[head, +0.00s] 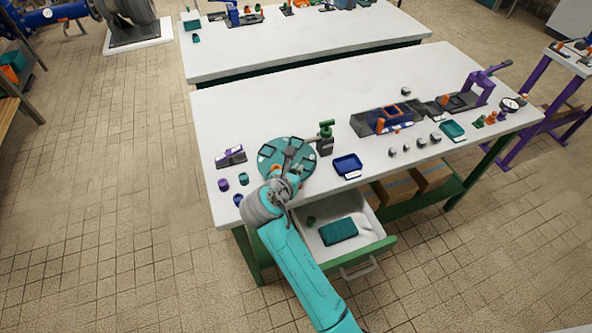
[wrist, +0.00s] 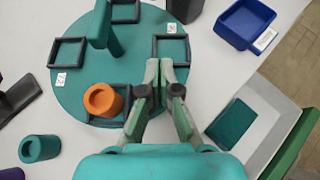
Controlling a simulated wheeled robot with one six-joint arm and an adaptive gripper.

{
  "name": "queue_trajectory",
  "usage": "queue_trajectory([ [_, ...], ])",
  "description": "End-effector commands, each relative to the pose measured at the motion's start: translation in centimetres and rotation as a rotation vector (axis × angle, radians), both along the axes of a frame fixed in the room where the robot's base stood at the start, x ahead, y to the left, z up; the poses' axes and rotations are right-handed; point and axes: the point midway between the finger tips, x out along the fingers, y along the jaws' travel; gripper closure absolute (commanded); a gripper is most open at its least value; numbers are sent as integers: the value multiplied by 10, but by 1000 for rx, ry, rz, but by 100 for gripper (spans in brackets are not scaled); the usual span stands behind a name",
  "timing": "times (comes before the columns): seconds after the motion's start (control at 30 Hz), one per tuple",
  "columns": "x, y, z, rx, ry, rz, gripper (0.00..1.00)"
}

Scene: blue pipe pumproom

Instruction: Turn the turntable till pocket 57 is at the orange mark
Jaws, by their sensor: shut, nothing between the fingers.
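The round teal turntable (head: 268,152) lies near the front left of the white table; it also fills the upper part of the wrist view (wrist: 75,100). Dark square pocket frames (wrist: 68,52) sit on it, and an orange cylinder (wrist: 102,100) stands in the one left of my fingers. White number tags (wrist: 59,80) show, but the numbers are too small to read. A teal upright post (wrist: 101,28) rises from the disc. My gripper (wrist: 160,72) is shut and empty over the disc's near edge; contact cannot be told. I cannot make out the orange mark.
A dark stand with a green top (head: 325,138) is at the disc's right edge. A blue tray (head: 348,165) lies further right. Small cylinders (head: 243,179) stand left of the disc. An open drawer (head: 312,237) holding a green box (head: 338,231) juts out below.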

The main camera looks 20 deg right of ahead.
Motion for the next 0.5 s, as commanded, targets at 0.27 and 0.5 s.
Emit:
queue_trajectory([
  [0.27, 0, 0, 0, 1, -1, 26, 100],
  [0.5, 0, -1, 0, 0, -2, 52, 100],
])
